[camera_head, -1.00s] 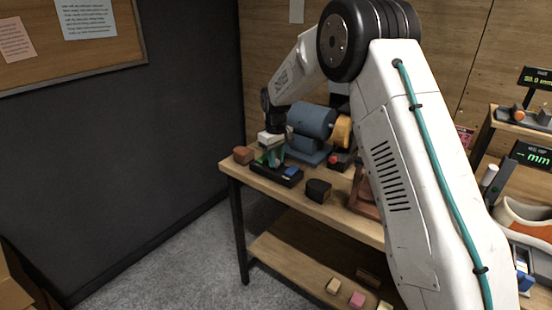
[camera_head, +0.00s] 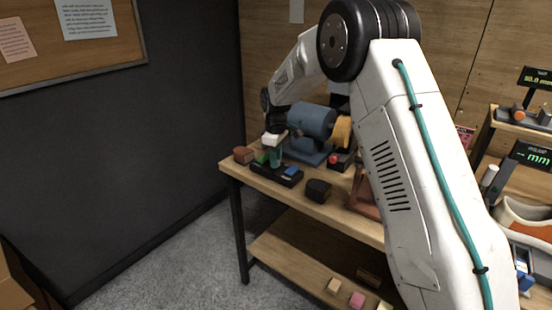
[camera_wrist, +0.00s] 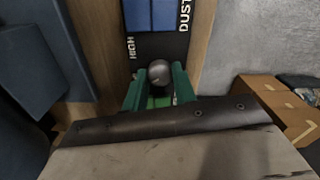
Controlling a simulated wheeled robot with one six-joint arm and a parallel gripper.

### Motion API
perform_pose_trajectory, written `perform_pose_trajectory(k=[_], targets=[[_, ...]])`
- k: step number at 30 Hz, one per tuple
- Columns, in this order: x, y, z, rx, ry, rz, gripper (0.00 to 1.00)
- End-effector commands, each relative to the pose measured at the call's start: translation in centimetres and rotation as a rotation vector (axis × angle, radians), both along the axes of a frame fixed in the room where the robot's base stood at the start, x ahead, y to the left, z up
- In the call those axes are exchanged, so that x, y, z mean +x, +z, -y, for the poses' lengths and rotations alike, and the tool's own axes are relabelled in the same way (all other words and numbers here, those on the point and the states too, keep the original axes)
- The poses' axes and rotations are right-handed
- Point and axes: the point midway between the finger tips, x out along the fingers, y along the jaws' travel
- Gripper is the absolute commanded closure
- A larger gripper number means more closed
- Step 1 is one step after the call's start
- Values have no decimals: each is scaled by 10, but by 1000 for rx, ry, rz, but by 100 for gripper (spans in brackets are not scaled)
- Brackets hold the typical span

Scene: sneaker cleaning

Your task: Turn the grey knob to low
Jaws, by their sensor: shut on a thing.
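The grey knob (camera_wrist: 160,74) is a round, shiny ball-like top on a black control box (camera_wrist: 155,47). In the wrist view it sits between the two green fingers of my gripper (camera_wrist: 159,80), which is shut on it. The word HIGH reads on the box left of the knob, and DUST reads higher on the right. No "low" mark can be made out. In the head view my gripper (camera_head: 275,162) points down onto the black box (camera_head: 268,173) on the bench, and the knob is hidden by the fingers.
A blue motor machine (camera_head: 312,122) stands close behind. A brown block (camera_head: 243,155) and a dark block (camera_head: 318,190) lie on the bench (camera_head: 345,217) to either side.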

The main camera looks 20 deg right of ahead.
Motion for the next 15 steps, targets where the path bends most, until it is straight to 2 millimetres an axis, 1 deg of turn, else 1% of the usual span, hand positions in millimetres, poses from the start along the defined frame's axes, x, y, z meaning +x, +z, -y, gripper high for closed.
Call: perform_pose_trajectory(k=[6, 7, 8, 9, 15], targets=[[0, 1, 0, -1, 1, 2, 96], [0, 1, 0, -1, 1, 2, 70], [0, 1, 0, -1, 1, 2, 62], [0, 1, 0, -1, 0, 1, 51], [0, 0, 0, -1, 0, 1, 51]])
